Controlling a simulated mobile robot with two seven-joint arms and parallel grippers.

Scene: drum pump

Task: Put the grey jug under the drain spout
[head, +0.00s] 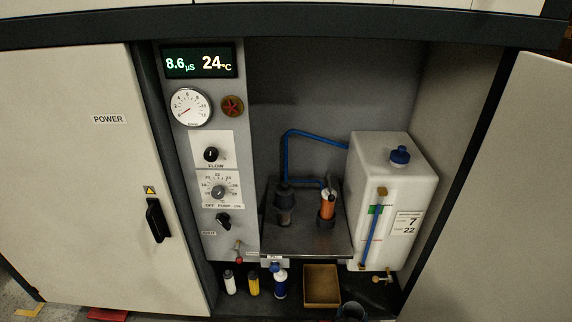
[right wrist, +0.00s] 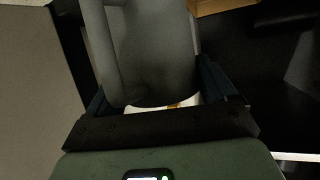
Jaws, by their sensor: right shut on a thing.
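The grey jug (right wrist: 150,50) fills the middle of the right wrist view, with its handle on the left side. My right gripper (right wrist: 158,92) is shut on it, one finger on each side. In the head view a dark round shape (head: 350,312) at the bottom edge looks like the jug's top; my right gripper is hardly distinguishable there. A brass tap (head: 383,278), which looks like the drain spout, sits low on the white tank (head: 400,165), above and right of that shape. A red-handled tap (head: 238,254) is on the grey panel. My left gripper is not in view.
A brown open box (head: 321,285) stands left of the jug. White (head: 229,283), yellow (head: 253,284) and blue-and-white (head: 280,285) bottles stand further left. Open cabinet doors (head: 90,180) (head: 520,200) flank the bay.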

